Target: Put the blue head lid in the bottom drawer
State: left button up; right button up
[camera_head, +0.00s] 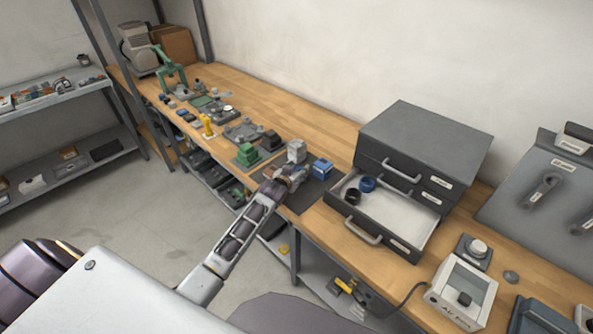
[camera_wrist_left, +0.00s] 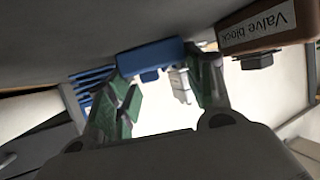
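A blue block-like part (camera_head: 322,168), which looks like the blue head lid, sits on a dark mat (camera_head: 301,197) left of the drawer unit. My left gripper (camera_head: 291,177) is low over the mat, just left of it. In the left wrist view, the gripper's green-padded fingers (camera_wrist_left: 165,88) are apart, with a blue part (camera_wrist_left: 150,57) beyond their tips and nothing visibly clamped. The bottom drawer (camera_head: 390,222) is pulled out, with a blue ring (camera_head: 367,184) and a black ring (camera_head: 352,196) inside. My right gripper is not in view.
A grey part (camera_head: 296,150) stands close behind the left gripper, and a green part (camera_head: 247,153) lies further left. A brown block labelled "Valve block" (camera_wrist_left: 262,28) shows in the left wrist view. The drawer's front and right areas are free.

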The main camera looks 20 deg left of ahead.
pick_arm(q)
jog(key=shift+o, duration=0.4)
jog(key=shift+r, duration=0.15)
jog(key=shift+v, duration=5.45)
jog(key=shift+s+r, duration=0.2)
jog(key=shift+s, duration=0.25)
jog(key=shift+o, duration=0.2)
jog(key=shift+r, duration=0.1)
